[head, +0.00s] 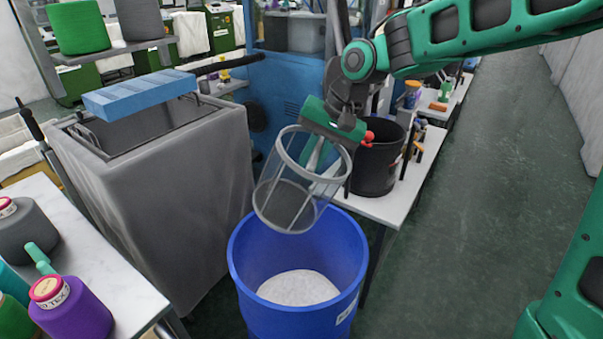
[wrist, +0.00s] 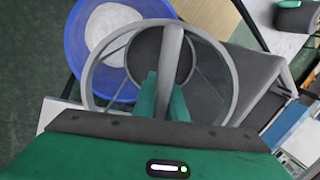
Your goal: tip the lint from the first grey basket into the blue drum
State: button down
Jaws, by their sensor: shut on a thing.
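A grey open-sided basket (head: 283,206) hangs tilted above the blue drum (head: 300,320), its lower end over the back of the drum's mouth. My gripper (head: 316,152) is shut on the basket's bar. In the wrist view the green fingers of my gripper (wrist: 164,96) close on that grey bar, which crosses the round rim of the basket (wrist: 233,85). I see no lint in the basket. Pale grey-white lint (head: 298,288) lies on the drum's floor, and it also shows in the wrist view (wrist: 110,20) inside the drum (wrist: 74,48).
A grey fabric-sided bin (head: 165,185) with a blue block (head: 140,93) across its top stands left of the drum. A black bucket (head: 377,165) stands on a white table behind the basket. Yarn cones (head: 75,310) crowd the front-left table. The floor aisle (head: 475,200) at right is clear.

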jog(key=r+h, duration=0.1)
jog(key=d+r+h, duration=0.1)
jog(key=r+g+h, duration=0.1)
jog(key=h, duration=0.1)
jog(key=shift+s+d, duration=0.2)
jog(key=shift+d, duration=0.05)
jog(key=shift+r, duration=0.1)
jog(key=shift+s+d, duration=0.1)
jog(key=shift+s, duration=0.1)
